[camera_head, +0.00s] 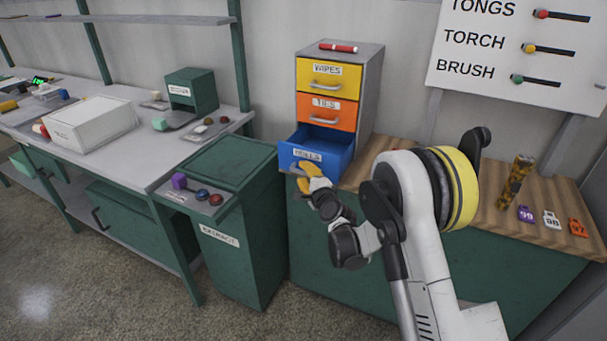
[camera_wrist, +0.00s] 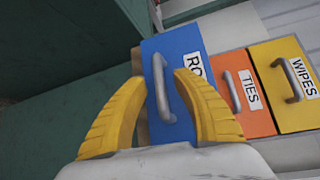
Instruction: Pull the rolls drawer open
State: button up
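The blue rolls drawer (camera_head: 309,156) is the lowest of three in a grey cabinet (camera_head: 368,90) and stands pulled out, with its inside showing. In the wrist view, its blue front (camera_wrist: 182,45) appears turned sideways, with a grey bar handle (camera_wrist: 162,88). My gripper (camera_head: 305,177) is at the drawer's front, low on its near side. In the wrist view, the yellow fingers of my gripper (camera_wrist: 163,78) are spread, one on each side of the handle, with visible gaps. In the head view the fingers hide the handle.
The yellow wipes drawer (camera_head: 327,76) and orange ties drawer (camera_head: 327,111) above are shut. A red marker-like item (camera_head: 338,47) lies on the cabinet. A green bin (camera_head: 235,250) stands close left. The wooden counter (camera_head: 480,210) holds coloured tags and a patterned cylinder (camera_head: 515,178).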

jog(key=v, duration=1.2)
jog(key=shift+r, duration=0.15)
jog(key=s+d+r+n+g+h, duration=0.2)
jog(key=s+d+r+n+g, duration=0.2)
jog(key=s+d+r+n, duration=0.6)
jog(key=s+d+n+g+h, duration=0.2)
jog(key=s+d, duration=0.3)
jog(key=s, duration=0.7)
jog(key=s+d+n+g+h, duration=0.1)
jog(key=s+d, duration=0.5)
jog(key=s, duration=0.6)
jog(key=shift+s+d+n+g+h, duration=0.35)
jog(key=shift+n+h, duration=0.45)
jog(key=shift+h, duration=0.3)
jog(key=shift+w+a, duration=0.1)
